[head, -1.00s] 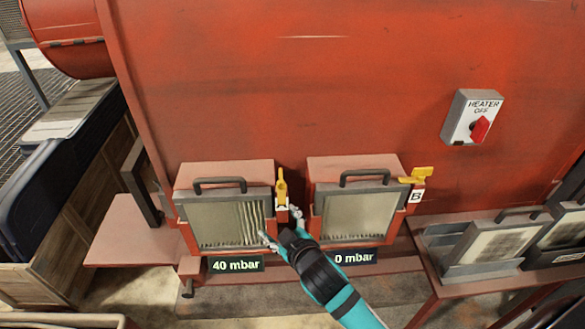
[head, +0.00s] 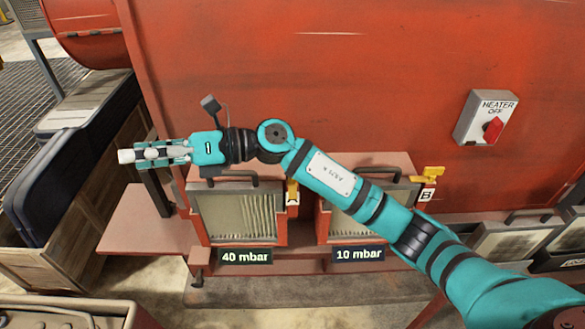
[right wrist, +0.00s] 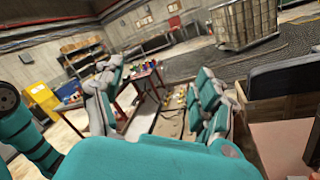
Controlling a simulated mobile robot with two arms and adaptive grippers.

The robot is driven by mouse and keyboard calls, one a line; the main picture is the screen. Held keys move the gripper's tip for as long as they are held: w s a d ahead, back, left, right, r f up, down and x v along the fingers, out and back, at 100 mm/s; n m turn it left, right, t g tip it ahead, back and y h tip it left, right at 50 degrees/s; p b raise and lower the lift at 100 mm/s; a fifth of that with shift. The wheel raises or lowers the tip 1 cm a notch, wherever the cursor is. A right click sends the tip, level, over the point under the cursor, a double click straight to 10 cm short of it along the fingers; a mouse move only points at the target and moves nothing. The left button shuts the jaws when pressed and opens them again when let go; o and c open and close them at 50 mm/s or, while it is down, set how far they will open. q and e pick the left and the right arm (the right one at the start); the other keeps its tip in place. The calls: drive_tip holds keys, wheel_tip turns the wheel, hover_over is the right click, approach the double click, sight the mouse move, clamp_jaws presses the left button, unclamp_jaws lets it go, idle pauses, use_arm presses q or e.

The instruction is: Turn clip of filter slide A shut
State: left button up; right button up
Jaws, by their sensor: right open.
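Filter slide A (head: 225,217) sits in the left housing of the red machine in the head view, above a 40 mbar readout. Its yellow clip (head: 293,190) is at the housing's right edge, just above the A label. The clip's visible part points upright; my right arm crosses close above and may hide its top. My right gripper (head: 155,153) is well left of the clip, beyond the housing's left side, pointing left. My left gripper is not in view.
The right housing has a 10 mbar readout (head: 358,254) and a yellow clip B (head: 428,172) lying sideways. A heater switch box (head: 486,117) is on the machine wall. Spare filters (head: 505,238) stand at the right. A wooden crate (head: 75,235) is at the left.

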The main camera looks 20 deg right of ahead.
drive_tip(key=w+d+f+n+g+h, duration=0.1)
drive_tip(key=w+d+f+n+h, duration=0.15)
drive_tip(key=d+h, duration=0.3)
drive_tip(key=w+d+f+n+h, duration=0.2)
drive_tip(key=d+f+n+h, duration=0.15)
drive_tip(key=d+h, duration=0.2)
drive_tip(key=w+d+r+m+h, duration=0.1)
drive_tip(key=d+r+h, duration=0.25)
drive_tip(key=d, duration=0.45)
drive_tip(key=w+d+r+h, duration=0.2)
drive_tip(key=d+h, duration=0.3)
drive_tip(key=d, duration=0.4)
drive_tip(key=shift+y, duration=0.25)
drive_tip(key=f+p, duration=0.1)
drive_tip(key=f, duration=0.4)
drive_tip(key=f+p, duration=0.2)
drive_tip(key=f, duration=0.4)
drive_tip(key=f+p, duration=0.2)
drive_tip(key=f, duration=0.4)
drive_tip(key=shift+a+f, duration=0.15)
drive_tip(key=shift+a, duration=0.2)
drive_tip(key=c, duration=1.2)
drive_tip(key=shift+o, duration=0.2)
